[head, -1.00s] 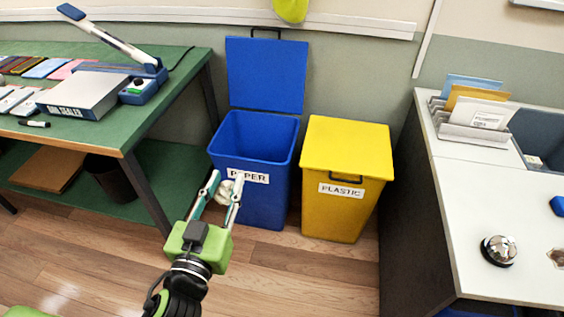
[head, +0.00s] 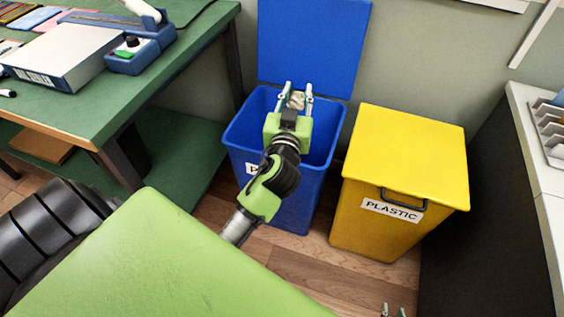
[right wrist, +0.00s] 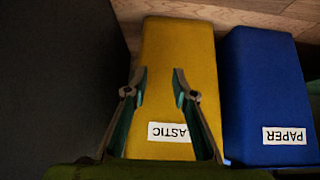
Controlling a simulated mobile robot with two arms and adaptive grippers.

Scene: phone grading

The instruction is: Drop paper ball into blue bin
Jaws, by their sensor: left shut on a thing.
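The blue bin (head: 238,130) stands on the floor with its lid (head: 312,45) raised behind it. My left gripper (head: 296,92) is over the bin's opening, toward its back rim. It is shut on the crumpled whitish paper ball (head: 297,101), which shows between its fingers. My left arm hides most of the bin's front and its label. In the right wrist view the blue bin (right wrist: 262,90) shows its PAPER label upside down. My right gripper (right wrist: 160,72) is open and empty in front of the yellow bin; its fingertips also show at the head view's bottom edge (head: 392,310).
The closed yellow bin (head: 410,150) labelled PLASTIC stands just right of the blue bin; it fills the middle of the right wrist view (right wrist: 178,50). A green table (head: 130,95) with a boxed sealer is on the left. A white counter (head: 530,140) stands at the right.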

